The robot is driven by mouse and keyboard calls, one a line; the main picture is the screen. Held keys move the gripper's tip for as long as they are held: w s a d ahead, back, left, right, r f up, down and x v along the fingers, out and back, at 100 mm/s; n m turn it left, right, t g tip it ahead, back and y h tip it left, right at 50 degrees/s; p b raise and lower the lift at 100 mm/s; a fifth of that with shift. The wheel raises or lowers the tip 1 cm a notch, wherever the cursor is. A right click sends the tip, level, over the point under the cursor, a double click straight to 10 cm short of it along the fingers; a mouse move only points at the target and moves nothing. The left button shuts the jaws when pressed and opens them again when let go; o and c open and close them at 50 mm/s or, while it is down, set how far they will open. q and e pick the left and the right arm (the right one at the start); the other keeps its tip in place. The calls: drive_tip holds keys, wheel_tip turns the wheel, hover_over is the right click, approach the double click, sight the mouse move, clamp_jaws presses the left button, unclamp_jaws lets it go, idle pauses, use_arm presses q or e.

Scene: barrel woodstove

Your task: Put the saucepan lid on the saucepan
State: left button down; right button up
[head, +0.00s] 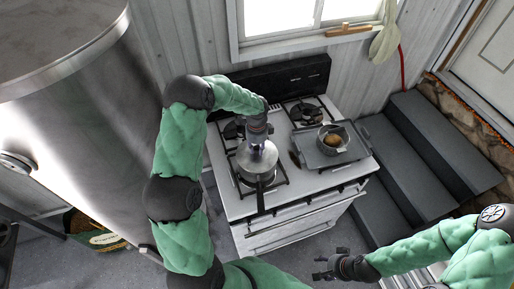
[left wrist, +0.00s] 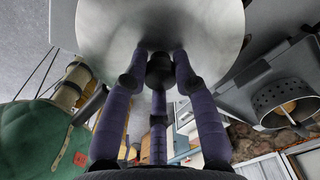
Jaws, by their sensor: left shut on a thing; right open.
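The saucepan (head: 260,196) stands on the front left burner of the stove, its dark handle pointing toward the front edge. The silvery lid (head: 248,163) is over the saucepan in the head view; I cannot tell whether it touches the rim. My left gripper (head: 257,145) is above the lid, shut on its knob. In the left wrist view the fingers (left wrist: 158,65) close around the dark knob under the wide pale lid disc (left wrist: 210,22), which hides the saucepan there. My right gripper (head: 325,268) is open and empty, low in front of the stove.
A grey pot (head: 333,150) with food in it stands on a dark griddle (head: 318,158) on the stove's right. Other burners (head: 305,112) are bare. A large metal barrel (head: 85,120) stands at left, close to my left arm. Dark steps (head: 420,150) are at right.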

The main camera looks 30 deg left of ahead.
use_arm(q)
drive_tip(key=shift+f+b, duration=0.4)
drive_tip(key=shift+b, duration=0.05)
idle(0.8)
idle(0.3)
drive_tip(key=c, duration=0.6)
unclamp_jaws()
drive_tip(key=shift+r, duration=0.1)
drive_tip(key=shift+r+p, duration=2.1)
drive_tip(key=shift+r, duration=1.35)
drive_tip(key=shift+r, duration=0.1)
wheel_tip(320, 180, up, 12)
